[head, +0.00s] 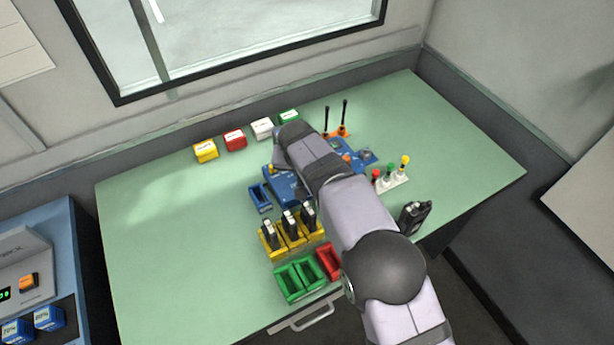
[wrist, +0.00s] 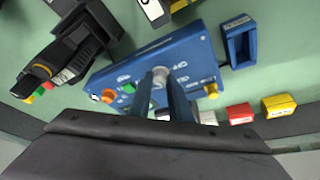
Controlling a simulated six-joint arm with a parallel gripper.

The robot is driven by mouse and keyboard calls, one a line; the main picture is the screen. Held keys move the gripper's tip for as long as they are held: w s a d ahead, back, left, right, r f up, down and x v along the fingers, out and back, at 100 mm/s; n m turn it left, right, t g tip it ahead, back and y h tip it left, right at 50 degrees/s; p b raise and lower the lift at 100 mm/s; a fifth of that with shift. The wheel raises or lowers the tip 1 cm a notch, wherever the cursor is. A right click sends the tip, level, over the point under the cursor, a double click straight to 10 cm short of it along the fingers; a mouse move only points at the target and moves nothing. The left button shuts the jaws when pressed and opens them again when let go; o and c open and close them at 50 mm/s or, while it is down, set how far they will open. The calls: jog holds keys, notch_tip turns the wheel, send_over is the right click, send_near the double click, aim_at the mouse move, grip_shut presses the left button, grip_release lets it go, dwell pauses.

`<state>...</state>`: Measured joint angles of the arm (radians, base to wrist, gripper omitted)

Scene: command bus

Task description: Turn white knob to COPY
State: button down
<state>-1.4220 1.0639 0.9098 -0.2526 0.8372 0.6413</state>
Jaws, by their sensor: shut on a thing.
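The white knob (wrist: 159,74) is on the blue panel (wrist: 140,72) in the wrist view. My gripper (wrist: 167,82) is over the panel with its two fingers closed about the knob, which partly hide it. White lettering surrounds the knob, but it is too small and blurred to read with certainty, so I cannot tell which word the knob points to. In the head view my arm covers the gripper and knob; only parts of the blue panel (head: 284,190) show beside it.
A green knob (wrist: 128,88), an orange knob (wrist: 108,96) and a yellow knob (wrist: 211,91) are on the panel near my fingers. A blue tray (head: 260,198), yellow holders (head: 272,246) with black handsets and green bins (head: 289,283) stand nearby. The table's left side is clear.

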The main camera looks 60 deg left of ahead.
jog(key=m, duration=0.3)
jog(key=shift+s+a+t+h, duration=0.15)
jog(key=shift+t+h, duration=0.15)
jog(key=shift+t, duration=0.1)
jog(key=shift+a+r+m+h+p, duration=0.2)
jog(key=shift+m+h+p, duration=0.1)
jog(key=shift+m+p, duration=0.7)
jog(key=shift+p, duration=0.4)
jog(key=shift+d+f+m+t+p, duration=0.15)
jog(key=shift+m+t+p, duration=0.15)
jog(key=shift+p, duration=0.25)
jog(key=c, duration=1.6)
grip_release()
jog(key=shift+c, duration=0.2)
